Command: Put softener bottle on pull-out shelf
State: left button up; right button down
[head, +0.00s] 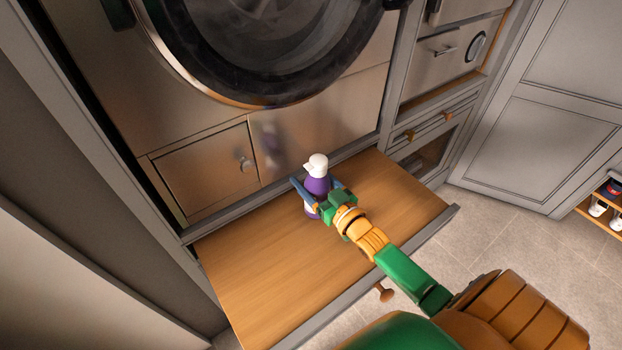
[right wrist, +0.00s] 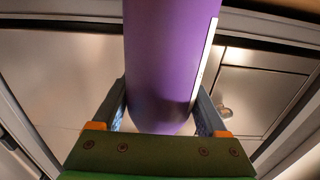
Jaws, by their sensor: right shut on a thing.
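The softener bottle (head: 319,185) is purple with a white pump-like top and looks upright in the head view. It also fills the middle of the right wrist view (right wrist: 170,65), where a white label edge shows along its right side. My right gripper (head: 314,187) is shut on the bottle's body, with one finger on each side. The bottle appears over the back part of the wooden pull-out shelf (head: 270,275); I cannot tell whether its base touches the board. My left gripper is not in view.
A front-loading machine with a round dark door (head: 270,45) stands behind the shelf, above a small metal flap (head: 205,170). The shelf board is otherwise bare. A grey cabinet (head: 540,130) stands at the right, with a low shoe rack (head: 606,205) at the far right. Tiled floor lies in front.

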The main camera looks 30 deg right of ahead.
aim_at(325, 193)
jog(key=shift+c, duration=1.5)
grip_release()
jog(key=shift+f, duration=0.15)
jog(key=o, duration=0.3)
jog(key=shift+r, duration=0.25)
jog(key=s, duration=0.7)
jog(key=shift+s+d+p, duration=0.3)
